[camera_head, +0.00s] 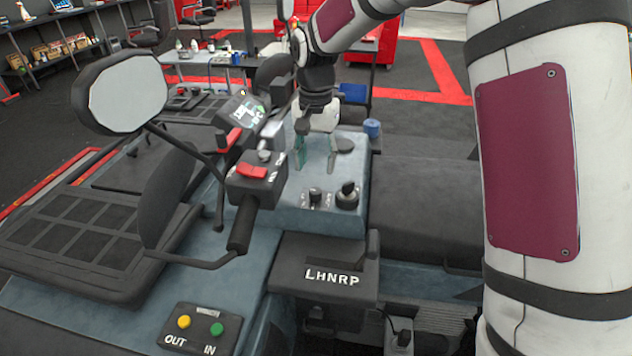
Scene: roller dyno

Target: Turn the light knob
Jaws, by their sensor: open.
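A black rotary knob (347,194) with white marks around its base stands on the blue-grey console; I take it for the light knob, but its label is too small to read. My gripper (316,163) points down over the console behind the switches and knob. Its two fingers are apart with nothing between them. It is clear of the knob, which lies nearer the camera and a little to the right.
A handlebar control with a red switch (252,171) and a mirror (125,92) stand left of the console. A black LHNRP shifter box (325,272) and an OUT/IN button panel (200,328) are in front.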

